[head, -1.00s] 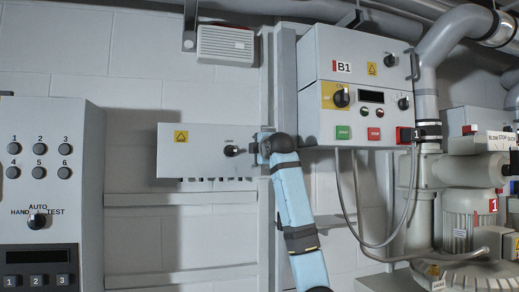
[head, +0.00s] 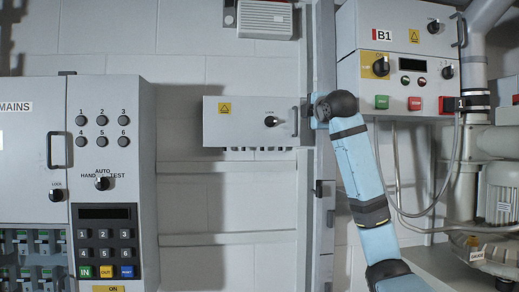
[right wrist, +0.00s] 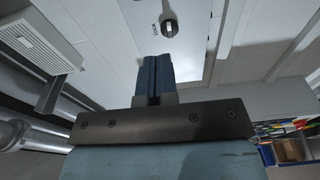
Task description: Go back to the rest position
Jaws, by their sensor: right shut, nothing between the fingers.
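My right arm (head: 365,180) is light blue and rises from the bottom right in the head view to a dark wrist joint near the small grey wall box (head: 240,134). The right gripper is mostly hidden behind that joint. In the right wrist view its two blue fingers (right wrist: 155,75) are shut together and empty. Beyond them is a pale panel with a black knob (right wrist: 169,25). The small box has a warning triangle, a lock knob (head: 271,121) and a handle (head: 294,121) at its right end. My left gripper is in neither view.
The B1 control box (head: 400,70) and grey pipes are close on the right. A control cabinet (head: 105,170) with buttons and a keypad stands at left. A vented unit (head: 264,19) hangs above.

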